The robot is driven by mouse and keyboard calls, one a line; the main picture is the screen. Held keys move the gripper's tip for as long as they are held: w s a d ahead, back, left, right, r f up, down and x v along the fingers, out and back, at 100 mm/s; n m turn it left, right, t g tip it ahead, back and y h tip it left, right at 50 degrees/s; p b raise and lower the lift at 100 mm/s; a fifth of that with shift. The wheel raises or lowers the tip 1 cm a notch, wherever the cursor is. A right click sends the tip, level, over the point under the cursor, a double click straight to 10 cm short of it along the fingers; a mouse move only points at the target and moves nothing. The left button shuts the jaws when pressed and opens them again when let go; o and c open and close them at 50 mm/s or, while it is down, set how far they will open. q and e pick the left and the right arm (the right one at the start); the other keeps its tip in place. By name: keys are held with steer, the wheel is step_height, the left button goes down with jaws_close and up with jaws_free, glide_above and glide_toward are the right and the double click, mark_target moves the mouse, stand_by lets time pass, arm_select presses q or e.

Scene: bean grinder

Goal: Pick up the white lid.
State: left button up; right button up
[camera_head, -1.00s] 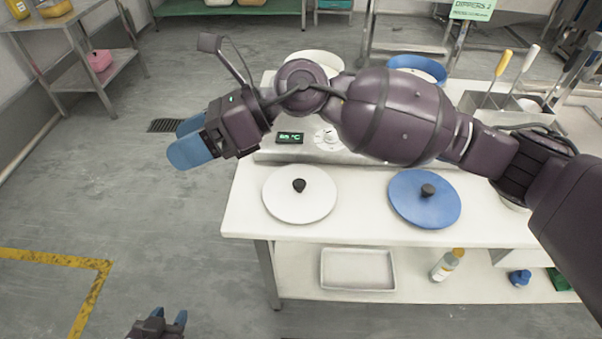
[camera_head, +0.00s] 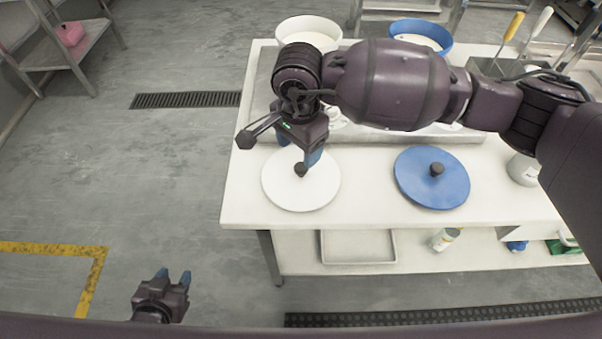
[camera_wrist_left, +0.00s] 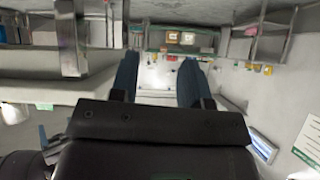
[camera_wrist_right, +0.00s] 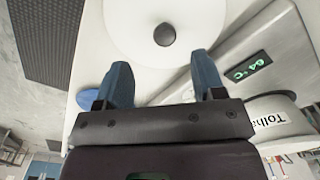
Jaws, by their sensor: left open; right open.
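The white lid (camera_head: 276,190) lies flat near the left end of the white table, with a dark round knob (camera_head: 301,170) at its centre. My right gripper (camera_head: 298,152) is open and points down just over the lid. In the right wrist view the white lid (camera_wrist_right: 125,22) and its knob (camera_wrist_right: 164,34) lie just beyond the open, empty blue fingers, with the knob lined up with the gap. My left gripper (camera_head: 174,276) is open and empty, low over the floor left of the table.
A blue lid (camera_head: 415,185) lies to the right on the table (camera_head: 375,220). A white pot (camera_head: 300,24) and a blue pot (camera_head: 420,28) stand behind on a metal unit whose display (camera_wrist_right: 247,67) shows in the right wrist view. A tray (camera_head: 358,258) is on the lower shelf.

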mark_target(301, 166)
step_height(301, 166, down, 3)
steer(key=shift+r, duration=0.1)
steer(key=shift+w+f, duration=0.1)
steer(key=shift+f, duration=0.6)
steer(key=f, duration=0.3)
steer(key=f+b, duration=0.1)
steer(key=shift+w+d+f, duration=0.15)
steer(key=shift+w+f, duration=0.1)
steer(key=shift+w, duration=0.15)
steer(key=c, duration=1)
arm_select(q)
steer(key=shift+w+f, duration=0.2)
steer(key=shift+f, duration=0.05)
arm_select(e)
steer(key=shift+r, duration=0.2)
